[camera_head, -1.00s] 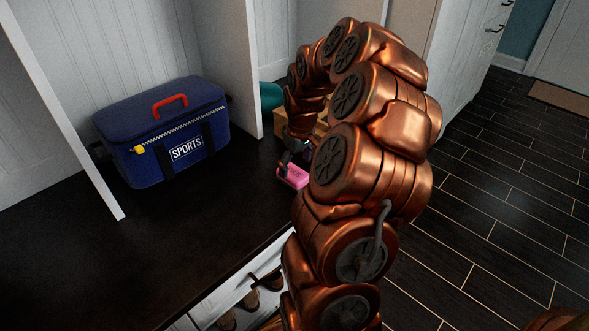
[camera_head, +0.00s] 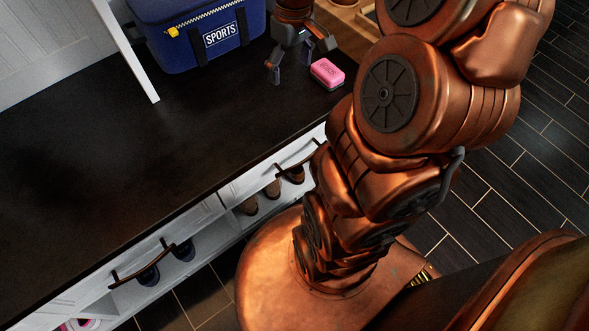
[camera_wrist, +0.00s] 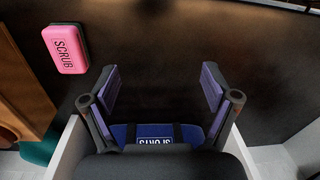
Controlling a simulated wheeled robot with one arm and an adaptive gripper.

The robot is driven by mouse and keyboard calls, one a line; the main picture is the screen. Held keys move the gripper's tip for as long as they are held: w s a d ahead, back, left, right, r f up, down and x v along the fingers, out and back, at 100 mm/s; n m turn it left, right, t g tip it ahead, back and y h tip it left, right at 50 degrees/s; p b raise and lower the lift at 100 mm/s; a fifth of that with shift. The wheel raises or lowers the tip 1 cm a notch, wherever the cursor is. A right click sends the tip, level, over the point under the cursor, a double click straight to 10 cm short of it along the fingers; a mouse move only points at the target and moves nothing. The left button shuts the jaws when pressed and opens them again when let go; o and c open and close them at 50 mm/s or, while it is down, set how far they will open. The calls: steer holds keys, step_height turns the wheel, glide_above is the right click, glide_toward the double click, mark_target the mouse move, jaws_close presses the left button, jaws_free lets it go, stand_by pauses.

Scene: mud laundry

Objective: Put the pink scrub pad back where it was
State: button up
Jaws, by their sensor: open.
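The pink scrub pad (camera_head: 327,73) lies flat on the dark bench top (camera_head: 110,140), near its front edge and to the right of the blue bag. In the wrist view the pad (camera_wrist: 66,49) is at the upper left, with the word SCRUB on it. My gripper (camera_head: 294,74) is just left of the pad in the head view, fingers pointing down and apart. In the wrist view my gripper (camera_wrist: 160,88) is open and empty, and the pad lies outside the fingers, not touching them.
A blue SPORTS bag (camera_head: 205,35) stands behind my gripper, beside a white divider (camera_head: 125,45). A wooden item (camera_head: 345,12) is beyond the pad. Below the bench are drawers and cubbies with shoes (camera_head: 272,189). The bench top at left is clear.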

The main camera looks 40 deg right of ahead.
steer(key=s+a+f+g, duration=0.1)
steer(key=s+a+g, duration=0.1)
steer(key=s+a, duration=0.6)
steer(key=s+a+f+g, duration=0.1)
steer(key=s+a, duration=0.7)
steer(key=s, duration=0.5)
steer(key=shift+m+g+h, duration=0.3)
steer(key=shift+m+g, duration=0.1)
steer(key=shift+r, duration=0.2)
step_height(320, 180, up, 33)
steer(key=w+t+p, duration=0.1)
steer(key=t+p, duration=0.1)
steer(key=p, duration=2.9)
steer(key=shift+w+r+p, duration=0.15)
steer(key=shift+w+p, duration=0.1)
steer(key=shift+p, duration=0.15)
steer(key=shift+d, duration=0.1)
